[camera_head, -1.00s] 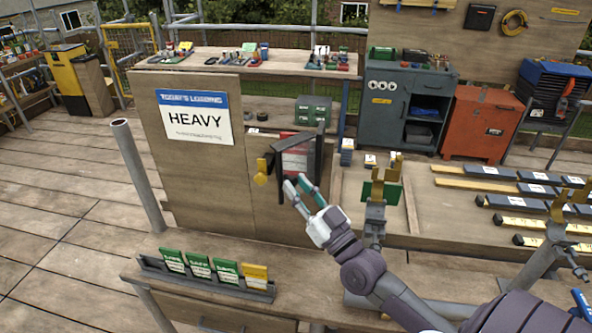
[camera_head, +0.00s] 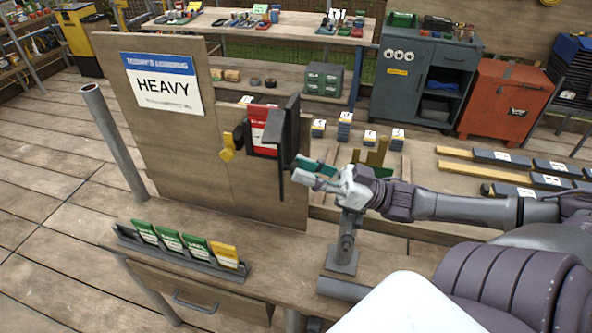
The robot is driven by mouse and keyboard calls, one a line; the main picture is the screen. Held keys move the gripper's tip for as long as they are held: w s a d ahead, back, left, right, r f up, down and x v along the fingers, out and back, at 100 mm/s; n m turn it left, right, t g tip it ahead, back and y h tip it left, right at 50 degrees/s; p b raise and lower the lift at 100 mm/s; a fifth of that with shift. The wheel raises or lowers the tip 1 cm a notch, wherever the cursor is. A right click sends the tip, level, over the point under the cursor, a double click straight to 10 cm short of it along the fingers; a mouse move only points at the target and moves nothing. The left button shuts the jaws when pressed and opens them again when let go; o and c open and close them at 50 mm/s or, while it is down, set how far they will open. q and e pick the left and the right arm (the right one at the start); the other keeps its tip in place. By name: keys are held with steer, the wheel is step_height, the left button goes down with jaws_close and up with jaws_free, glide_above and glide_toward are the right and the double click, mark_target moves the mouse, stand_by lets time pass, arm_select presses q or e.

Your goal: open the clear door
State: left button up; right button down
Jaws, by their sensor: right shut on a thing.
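The clear door (camera_head: 290,150) has a dark frame. It hangs on the right of a small box on the wooden board and stands swung out, seen nearly edge-on. A red and white card (camera_head: 264,130) sits in the uncovered box. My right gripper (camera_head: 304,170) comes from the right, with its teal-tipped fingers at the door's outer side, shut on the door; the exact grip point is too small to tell. My left gripper is not in view.
A "HEAVY" sign (camera_head: 165,84) is on the board. A rack of green and yellow cards (camera_head: 185,250) stands on the front bench. A grey metal stand (camera_head: 342,258) is below my right gripper.

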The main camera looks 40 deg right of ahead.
steer(key=shift+s+d+r+n+g+y, duration=0.1)
steer(key=shift+d+n+g+y, duration=0.5)
steer(key=shift+g+y, duration=0.25)
steer(key=shift+d+r+n+g+y, duration=0.1)
steer(key=shift+d+n+g+y, duration=0.45)
steer(key=shift+g, duration=0.4)
steer(key=c, duration=1)
jaws_free()
steer(key=shift+a+f, duration=0.1)
steer(key=shift+f, duration=0.05)
steer(key=shift+o, duration=0.2)
step_height(320, 180, up, 10)
steer(key=shift+c, duration=0.2)
